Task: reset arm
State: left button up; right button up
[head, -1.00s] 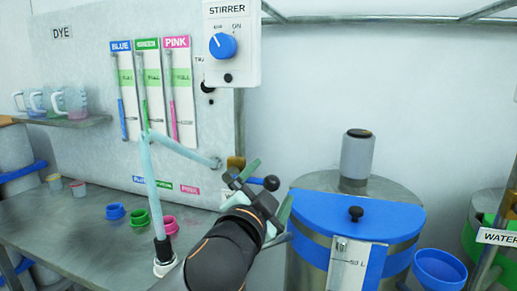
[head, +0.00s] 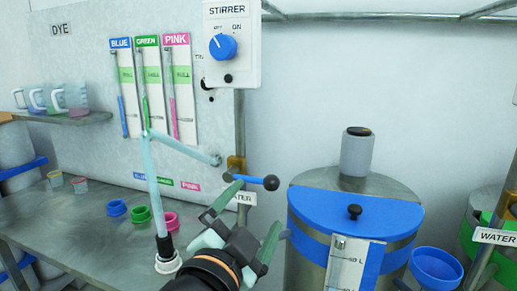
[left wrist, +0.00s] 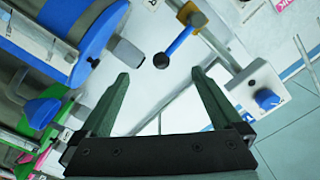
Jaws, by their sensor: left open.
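My left gripper (head: 249,222) is open and empty in the head view, low in the middle, in front of the dye panel's right edge. One finger overlaps the view near a blue lever with a dark ball end (head: 270,183). The lever also shows in the left wrist view (left wrist: 178,45), beyond and between the two open fingers (left wrist: 164,95), apart from them. My right gripper is in neither view.
The steel drum with a blue lid (head: 343,217) stands to the right. A stirrer box (head: 232,45) hangs above. Blue, green and pink cups (head: 141,215) and a pale jointed pipe (head: 154,185) are left. A blue funnel (head: 437,267) sits at lower right.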

pick_arm(q)
jog(key=w+a+f+n+g+p, duration=0.1)
jog(key=a+f+n+g+p, duration=0.15)
jog(key=f, duration=0.95)
jog(key=a+f+n+g+p, duration=0.1)
jog(key=a+f+n+g, duration=0.15)
jog(key=f, duration=0.85)
jog(key=s+a+f+n+g+y+p, duration=0.1)
jog(key=s+a+f+n, duration=0.1)
jog(key=s+f, duration=0.4)
jog(key=s+a+f+n+g+y, duration=0.1)
jog(key=s+a+f, duration=0.4)
jog(key=f, duration=0.3)
jog(key=s+a+f+n+y+p, duration=0.1)
jog(key=s+a+f+n, duration=0.1)
jog(key=s+f, duration=0.5)
jog(key=shift+s+a+f+n+g+p, duration=0.15)
jog(key=shift+s+a+n+g+p, duration=0.2)
jog(key=shift+a, duration=0.5)
